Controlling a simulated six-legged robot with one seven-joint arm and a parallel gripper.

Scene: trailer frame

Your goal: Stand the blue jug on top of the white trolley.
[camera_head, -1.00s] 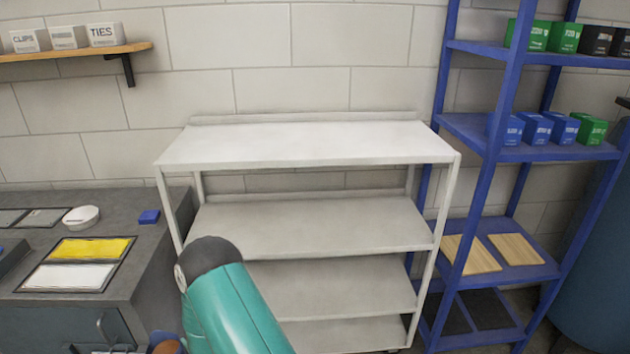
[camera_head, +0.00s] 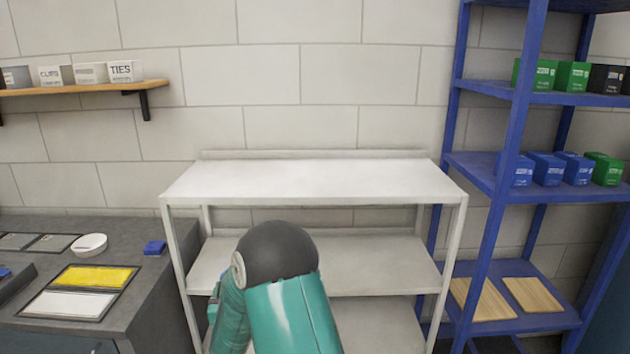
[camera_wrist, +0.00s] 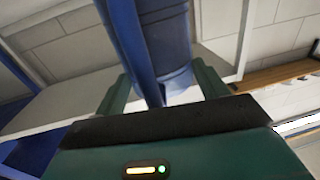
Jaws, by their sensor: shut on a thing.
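The white trolley (camera_head: 310,183) stands against the wall in the middle of the head view, with a bare top and shelves below. My teal arm is in front of its lower shelves; my gripper and the jug are not visible there. In the wrist view the blue jug (camera_wrist: 172,45) is between the green fingers of my gripper (camera_wrist: 160,78), which is shut on it. A long blue strip, seemingly its handle, runs down beside its body. The jug's ends are cut off or hidden, and its height relative to the trolley top cannot be told.
A grey counter (camera_head: 150,285) with a yellow panel and a white round dish stands left of the trolley. A blue rack (camera_head: 510,160) with small boxes stands close on the right. A wooden wall shelf (camera_head: 75,90) is at upper left. The trolley top is clear.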

